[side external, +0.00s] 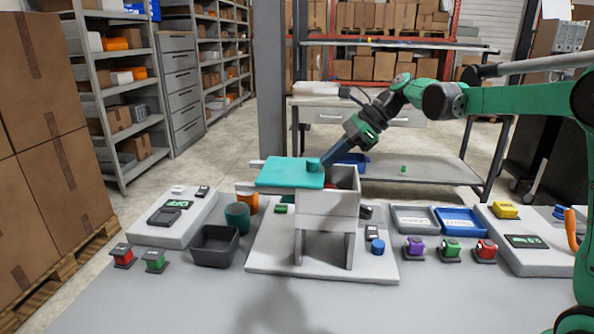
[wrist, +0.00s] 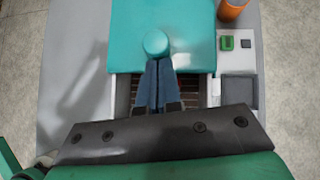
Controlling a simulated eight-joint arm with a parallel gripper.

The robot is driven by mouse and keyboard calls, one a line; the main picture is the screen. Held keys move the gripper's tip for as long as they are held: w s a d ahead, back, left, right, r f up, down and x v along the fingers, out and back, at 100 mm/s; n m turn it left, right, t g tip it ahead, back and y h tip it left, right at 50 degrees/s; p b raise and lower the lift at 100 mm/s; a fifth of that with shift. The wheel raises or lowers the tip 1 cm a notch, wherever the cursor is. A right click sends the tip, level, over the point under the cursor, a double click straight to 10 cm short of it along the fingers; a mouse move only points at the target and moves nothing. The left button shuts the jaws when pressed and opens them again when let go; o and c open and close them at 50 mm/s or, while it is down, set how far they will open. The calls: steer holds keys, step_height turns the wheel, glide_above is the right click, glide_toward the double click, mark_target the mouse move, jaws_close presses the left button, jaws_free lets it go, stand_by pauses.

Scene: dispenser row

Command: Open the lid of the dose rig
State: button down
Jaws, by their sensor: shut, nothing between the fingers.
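The dose rig (side external: 327,207) is a pale grey box on a grey base plate. Its teal lid (side external: 288,174) lies flat on top, shifted to the left, so the right part of the box top is uncovered. A round teal knob (side external: 313,165) stands near the lid's right edge. In the wrist view the lid (wrist: 160,20) fills the upper middle, with the knob (wrist: 156,43) at its near edge and a dark slatted opening below. My gripper (side external: 322,163) is shut and empty, with its blue fingertips (wrist: 156,62) right at the knob; whether they touch it, I cannot tell.
A dark grey bin (side external: 214,246), a teal cup (side external: 237,217) and an orange cup (side external: 248,203) stand left of the rig. A blue cylinder (side external: 377,247) is on the base plate. Grey (side external: 413,219) and blue (side external: 459,221) trays and several small coloured dispensers stand to the right.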

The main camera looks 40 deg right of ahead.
steer(key=shift+w+a, duration=1.15)
steer(key=shift+d, duration=0.1)
steer(key=s+d, duration=0.2)
steer(key=d, duration=0.1)
steer(key=v, duration=0.9)
steer(key=s+a+f+n+t+h, duration=0.1)
steer(key=s+a+f+n+h, duration=0.2)
steer(key=n, duration=0.9)
steer(key=s+a+f+n+t+h, duration=0.1)
steer(key=s+a+f+n+h, duration=0.3)
steer(key=n, duration=0.9)
steer(key=s+a+f, duration=0.3)
steer(key=a+f, duration=0.1)
steer(key=f, duration=0.1)
steer(key=shift+s+a+f, duration=0.2)
steer(key=shift+s+f, duration=0.2)
